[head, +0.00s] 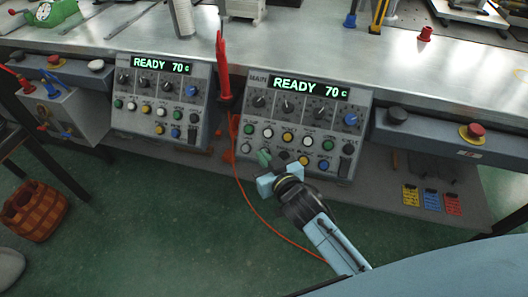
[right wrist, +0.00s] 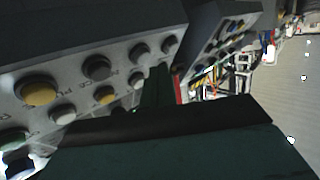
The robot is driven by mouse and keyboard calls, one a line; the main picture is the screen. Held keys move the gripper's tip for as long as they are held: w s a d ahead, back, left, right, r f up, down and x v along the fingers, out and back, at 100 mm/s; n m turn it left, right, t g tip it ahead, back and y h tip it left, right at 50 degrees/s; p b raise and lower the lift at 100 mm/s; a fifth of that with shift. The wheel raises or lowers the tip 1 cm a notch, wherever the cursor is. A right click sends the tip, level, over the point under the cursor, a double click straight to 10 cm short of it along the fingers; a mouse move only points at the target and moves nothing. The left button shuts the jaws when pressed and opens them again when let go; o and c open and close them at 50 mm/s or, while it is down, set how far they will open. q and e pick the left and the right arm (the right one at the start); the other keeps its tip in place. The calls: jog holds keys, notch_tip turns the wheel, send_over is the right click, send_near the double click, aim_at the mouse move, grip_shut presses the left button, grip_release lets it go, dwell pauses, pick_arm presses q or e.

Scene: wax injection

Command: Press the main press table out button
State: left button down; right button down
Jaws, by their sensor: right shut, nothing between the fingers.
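Most labels are too small to read, so I cannot tell which is the table out button. My right gripper (head: 266,158) is shut and empty at the panel's lower left, hiding part of the bottom buttons. In the right wrist view the shut fingers (right wrist: 157,88) reach toward the panel face (right wrist: 75,90), close to its white and grey buttons. I cannot tell whether they touch. My left gripper is out of view.
A second panel (head: 160,100), also reading READY 70 c, stands to the left. A red tool (head: 223,75) and red cable hang between the panels. A red emergency button (head: 474,130) sits at right. A wooden bucket (head: 34,210) stands on the floor at left.

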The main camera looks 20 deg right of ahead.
jog(key=shift+w, duration=0.1)
dwell(0.5)
jog(key=shift+w+d+f, duration=0.15)
jog(key=shift+d+f, duration=0.05)
jog(key=shift+f, duration=0.05)
